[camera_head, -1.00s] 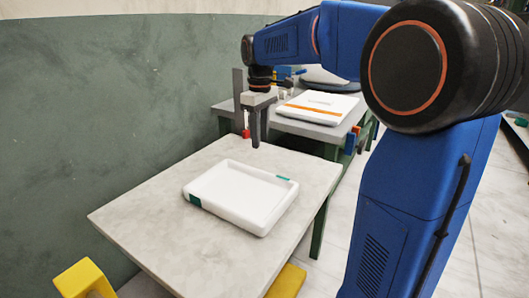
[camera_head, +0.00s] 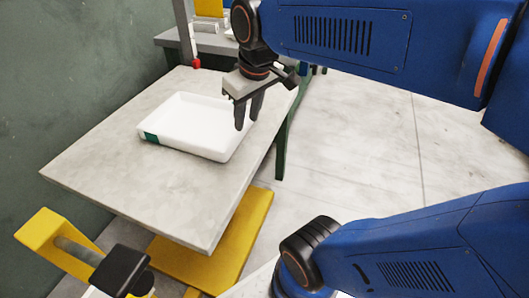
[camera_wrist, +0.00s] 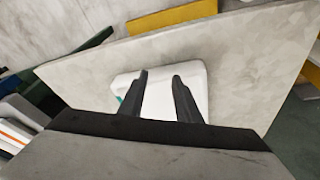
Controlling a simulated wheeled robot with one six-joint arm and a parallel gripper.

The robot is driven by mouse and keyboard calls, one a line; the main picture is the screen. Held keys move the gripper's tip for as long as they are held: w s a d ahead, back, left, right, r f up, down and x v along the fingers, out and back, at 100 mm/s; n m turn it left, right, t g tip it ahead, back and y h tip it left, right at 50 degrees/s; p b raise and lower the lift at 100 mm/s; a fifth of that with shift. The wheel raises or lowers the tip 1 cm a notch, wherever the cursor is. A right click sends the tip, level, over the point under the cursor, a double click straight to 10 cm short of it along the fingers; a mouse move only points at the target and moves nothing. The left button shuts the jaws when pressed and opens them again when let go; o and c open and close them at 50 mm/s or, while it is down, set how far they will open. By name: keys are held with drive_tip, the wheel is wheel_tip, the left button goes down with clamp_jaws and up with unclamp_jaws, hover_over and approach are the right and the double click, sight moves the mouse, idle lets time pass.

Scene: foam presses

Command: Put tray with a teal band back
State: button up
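The white tray (camera_head: 190,122) lies flat on the pale stone-topped table (camera_head: 110,160), with a teal band (camera_head: 151,138) at its near left corner. The tray also shows in the wrist view (camera_wrist: 158,103), partly hidden behind my fingers. My gripper (camera_head: 247,123) points down at the tray's right end, its fingers overlapping the rim in the head view. In the wrist view my gripper (camera_wrist: 160,75) has its two dark fingers well apart, with the tray seen between and beyond them. It holds nothing. I cannot tell whether a finger touches the tray.
A grey post with a red knob (camera_head: 195,63) stands behind the table, near another bench. A yellow platform (camera_head: 220,245) lies below, and a yellow bracket (camera_head: 48,232) stands at lower left. An orange-striped white item (camera_wrist: 14,136) shows at the wrist view's left. The tabletop around the tray is clear.

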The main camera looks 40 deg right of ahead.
drive_tip(key=s+f+m+t, duration=0.1)
drive_tip(key=s+f+m, duration=0.1)
drive_tip(key=s+f, duration=0.4)
drive_tip(key=shift+s+a+f, duration=0.15)
drive_tip(key=shift+s+f, duration=0.15)
drive_tip(key=shift+s, duration=0.65)
